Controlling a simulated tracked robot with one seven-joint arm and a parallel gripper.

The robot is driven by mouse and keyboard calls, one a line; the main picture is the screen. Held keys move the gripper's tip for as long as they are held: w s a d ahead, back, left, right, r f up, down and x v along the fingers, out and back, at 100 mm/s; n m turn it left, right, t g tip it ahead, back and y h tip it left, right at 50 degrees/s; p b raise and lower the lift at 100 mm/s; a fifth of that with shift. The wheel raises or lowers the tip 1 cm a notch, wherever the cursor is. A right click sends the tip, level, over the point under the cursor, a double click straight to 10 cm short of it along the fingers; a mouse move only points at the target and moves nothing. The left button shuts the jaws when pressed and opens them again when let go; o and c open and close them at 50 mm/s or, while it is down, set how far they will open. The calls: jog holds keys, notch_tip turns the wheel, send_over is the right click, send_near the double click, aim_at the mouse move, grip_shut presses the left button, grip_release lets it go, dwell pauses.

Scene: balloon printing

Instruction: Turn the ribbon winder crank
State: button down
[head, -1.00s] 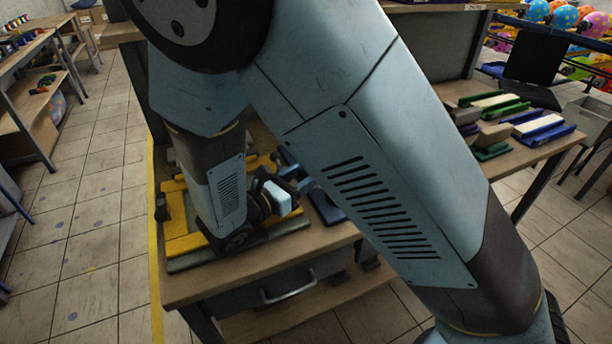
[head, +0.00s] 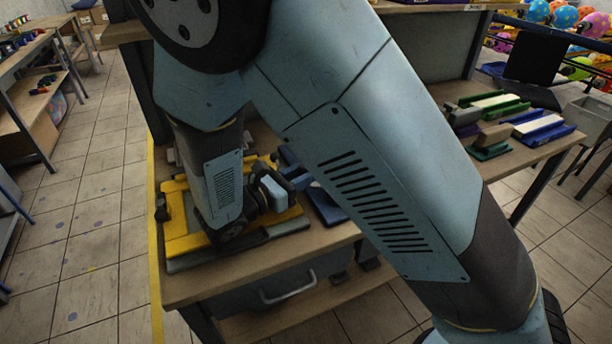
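My arm crosses the head view and covers much of the workbench. My gripper (head: 283,180) is low over the bench, partly hidden behind my wrist. Its fingers cannot be made out clearly, nor whether they touch anything. Below my wrist lies a yellow frame (head: 185,243) on a dark grey base (head: 290,226). Small blue parts (head: 293,165) show just beyond the gripper; I cannot tell what they belong to. I cannot make out the ribbon winder or its crank with certainty; my arm hides part of this area.
The wooden bench (head: 185,287) has a drawer with a metal handle (head: 290,291) at its front. A dark blue tray (head: 326,207) lies right of the yellow frame. Green and blue trays (head: 543,130) lie on the bench's right part. Tiled floor (head: 85,215) is open at the left.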

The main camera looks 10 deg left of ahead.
jog(key=shift+w+m+g+h, duration=0.85)
jog(key=shift+m+g+h, duration=0.25)
jog(key=shift+g+h, duration=0.15)
jog(key=c, duration=1)
grip_release()
jog(key=shift+o, duration=0.2)
jog(key=shift+r, duration=0.15)
